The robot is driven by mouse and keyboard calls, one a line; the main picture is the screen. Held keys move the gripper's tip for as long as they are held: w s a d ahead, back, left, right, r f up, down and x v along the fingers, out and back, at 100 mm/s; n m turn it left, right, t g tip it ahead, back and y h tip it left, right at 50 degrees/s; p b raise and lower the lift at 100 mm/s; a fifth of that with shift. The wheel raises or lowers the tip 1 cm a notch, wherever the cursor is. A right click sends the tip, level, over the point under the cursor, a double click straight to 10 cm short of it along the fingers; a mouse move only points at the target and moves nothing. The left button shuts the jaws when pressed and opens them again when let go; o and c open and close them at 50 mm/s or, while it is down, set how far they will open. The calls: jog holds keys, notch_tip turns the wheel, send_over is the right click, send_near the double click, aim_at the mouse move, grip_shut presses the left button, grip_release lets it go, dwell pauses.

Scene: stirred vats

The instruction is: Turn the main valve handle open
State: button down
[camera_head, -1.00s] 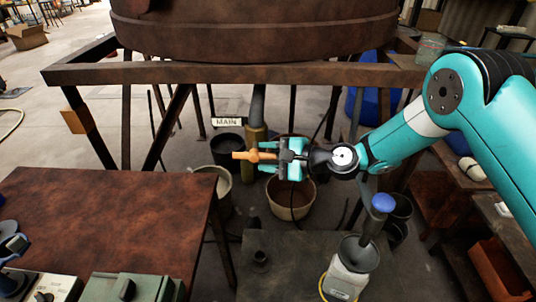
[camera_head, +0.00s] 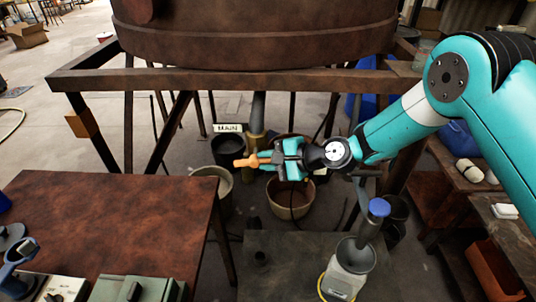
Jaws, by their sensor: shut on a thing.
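The main valve handle (camera_head: 246,161) is an orange lever under the big brown vat (camera_head: 255,35), beside the brass-coloured valve body on the vertical outlet pipe (camera_head: 258,108). A white sign reading MAIN (camera_head: 228,128) hangs just above and left of it. My gripper (camera_head: 276,156) reaches in from the right and is shut on the right part of the orange handle. The handle's left end sticks out past the fingers and points left, slightly down. The fingers hide the rest of the handle.
A rusty frame (camera_head: 230,80) surrounds the vat. Buckets, including a tan one (camera_head: 290,200), stand on the floor below the valve. A brown table (camera_head: 110,220) is at left. A dark bench with a funnel-topped device (camera_head: 350,265) is in front.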

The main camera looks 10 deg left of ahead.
aim_at(254, 159)
jog(key=h+p, duration=0.1)
jog(key=r+h+p, duration=0.1)
jog(key=n+h+p, duration=0.1)
jog(key=shift+s+a+r, duration=0.15)
jog(key=shift+a+r, duration=0.1)
jog(key=shift+r, duration=0.05)
jog(key=h, duration=0.1)
jog(key=h+p, duration=0.2)
jog(key=h, duration=0.1)
jog(key=shift+a+r+n, duration=0.25)
jog(key=shift+a+n, duration=0.05)
jog(key=shift+a, duration=0.05)
jog(key=h, duration=0.2)
jog(key=a+t+h, duration=0.1)
jog(key=h, duration=0.2)
jog(key=shift+s+a+r+n+b, duration=0.15)
jog(key=shift+n+b, duration=0.15)
jog(key=shift+n, duration=0.1)
jog(key=shift+a+n+t+h, duration=0.15)
jog(key=shift+a+h, duration=0.05)
jog(key=shift+h, duration=0.5)
jog(key=shift+a+n+t+h, duration=0.15)
jog(key=shift+h, duration=0.55)
jog(key=c, duration=1)
grip_release()
jog(key=shift+c, duration=0.2)
jog(key=shift+r+b, duration=0.15)
jog(key=shift+b, duration=0.15)
